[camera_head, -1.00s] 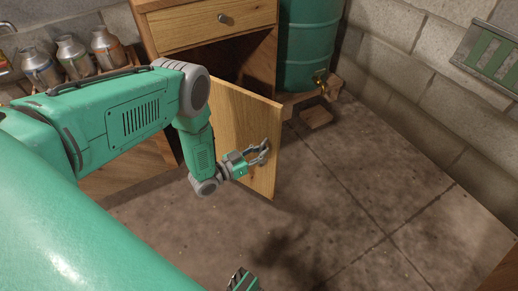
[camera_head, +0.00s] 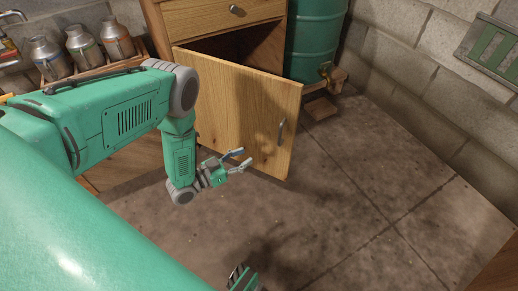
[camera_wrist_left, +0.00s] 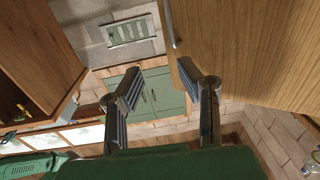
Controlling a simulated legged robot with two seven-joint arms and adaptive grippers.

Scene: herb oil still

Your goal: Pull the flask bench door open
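The flask bench door (camera_head: 235,105) is a light wooden panel standing partly open, with the dark cabinet interior showing above its top edge. Its metal handle (camera_head: 281,132) is near the free right edge. My left gripper (camera_head: 241,160) is open and empty, in front of the door and apart from the handle, to its lower left. In the left wrist view my left gripper's fingers (camera_wrist_left: 165,92) are spread with nothing between them. The door (camera_wrist_left: 255,50) fills the upper right there, with the handle (camera_wrist_left: 171,24) at its edge. Part of my right gripper (camera_head: 243,279) shows at the bottom; its fingers are mostly hidden.
A drawer (camera_head: 225,17) sits above the opening. A green drum (camera_head: 315,40) with a brass tap (camera_head: 326,70) stands right of the bench, a wooden block (camera_head: 320,108) below it. Several metal flasks (camera_head: 82,46) stand at left. The floor (camera_head: 370,190) at right is clear.

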